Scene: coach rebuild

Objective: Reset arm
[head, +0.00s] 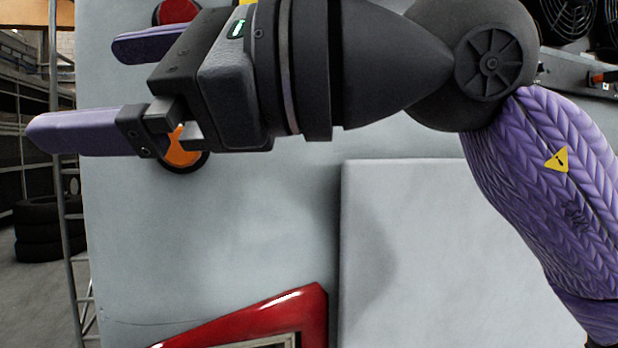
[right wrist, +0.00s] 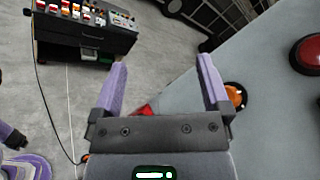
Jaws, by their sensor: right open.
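My right gripper (head: 72,88) reaches in from the right in the head view, pointing left in front of a pale grey coach panel (head: 230,220). Its two purple fingers are wide apart with nothing between them. In the right wrist view the open gripper (right wrist: 161,62) also shows empty, with grey floor beyond the fingers. My right arm is raised and bent across the top right of the head view. I cannot see my left gripper in the head view.
On the panel are an orange round lamp (head: 183,152), a red round lamp (head: 176,11) and a red-framed part (head: 262,318). A black tool cart (right wrist: 100,38) stands on the floor. Stacked tyres (head: 48,226) and a metal ladder (head: 66,215) are at left.

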